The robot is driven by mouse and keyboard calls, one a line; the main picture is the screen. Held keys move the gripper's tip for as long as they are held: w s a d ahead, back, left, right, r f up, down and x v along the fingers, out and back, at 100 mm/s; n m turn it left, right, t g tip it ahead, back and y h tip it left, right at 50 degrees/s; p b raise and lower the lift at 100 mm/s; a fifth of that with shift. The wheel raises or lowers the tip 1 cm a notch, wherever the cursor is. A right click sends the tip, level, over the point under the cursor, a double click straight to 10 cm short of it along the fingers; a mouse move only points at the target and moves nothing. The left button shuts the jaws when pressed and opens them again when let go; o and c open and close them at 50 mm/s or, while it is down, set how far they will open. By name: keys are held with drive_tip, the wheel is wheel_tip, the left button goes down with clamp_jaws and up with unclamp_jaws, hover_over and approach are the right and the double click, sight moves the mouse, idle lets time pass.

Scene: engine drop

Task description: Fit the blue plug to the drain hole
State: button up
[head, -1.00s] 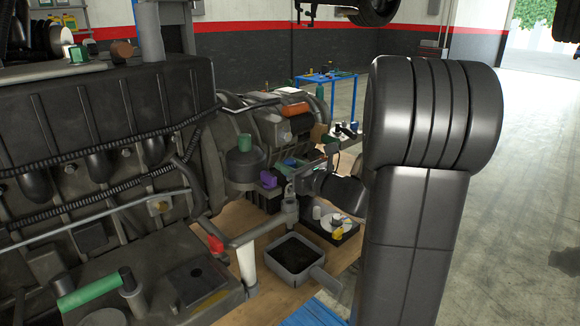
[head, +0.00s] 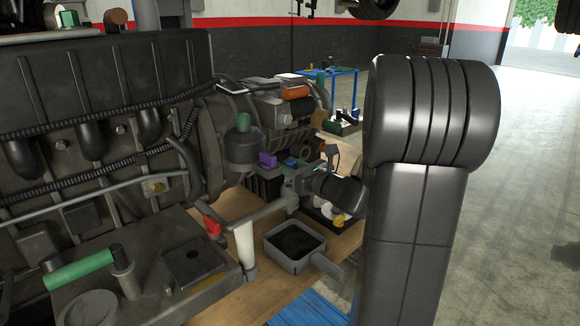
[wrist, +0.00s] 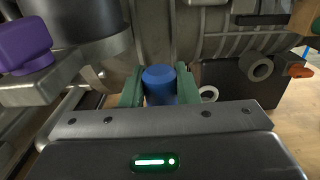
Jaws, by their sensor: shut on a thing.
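The blue plug (wrist: 159,78) stands upright between the green finger pads of my gripper (wrist: 160,88) in the wrist view. The pads press on it from both sides. In the head view, my gripper (head: 290,163) is beside the engine (head: 100,85), behind my own arm links, and the plug shows only as a small blue patch. I cannot pick out the drain hole for sure. In the wrist view, a grey ring with a dark opening (wrist: 261,68) sits on a dark block to the right of the plug, apart from it.
A purple block (head: 268,160) is left of my gripper; it also shows in the wrist view (wrist: 27,43). A dark square pan (head: 284,261) lies on the wooden surface below. A pale ring (wrist: 209,93) is beside the right finger. A blue table (head: 345,73) stands behind.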

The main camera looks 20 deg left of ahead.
drive_tip(key=shift+f+b, duration=1.5)
drive_tip(key=shift+f, duration=0.2)
drive_tip(key=o, duration=1)
drive_tip(key=shift+d, duration=0.1)
drive_tip(key=b+v, duration=0.2)
drive_tip(key=v, duration=1.1)
drive_tip(key=shift+s+d, duration=0.15)
drive_tip(key=shift+d, duration=0.15)
